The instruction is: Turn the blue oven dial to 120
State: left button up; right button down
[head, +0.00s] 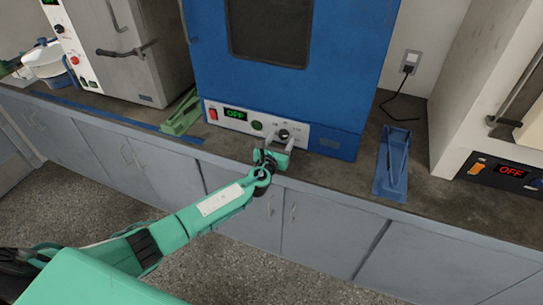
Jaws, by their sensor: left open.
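The blue oven (345,70) stands on the counter in the head view. Its white control panel (211,105) carries a red switch (213,114), a green display (235,114) reading OFF, a round green button (257,125) and a dark dial (283,134). My left gripper (279,139) is open, with its fingers at the panel around or just in front of the dial. I cannot tell whether they touch it. The fingers and panel scale are too small to read the dial's setting. My right gripper is not in view.
A green rack (181,113) stands left of the oven and a blue rack (393,165) right of it. A white oven (120,45) is at the left. Another device, with a red OFF display (511,171), is at the right. The counter (350,188) is narrow.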

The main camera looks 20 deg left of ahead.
pick_arm(q)
jog(key=s, duration=1.2)
jog(key=shift+a, duration=0.25)
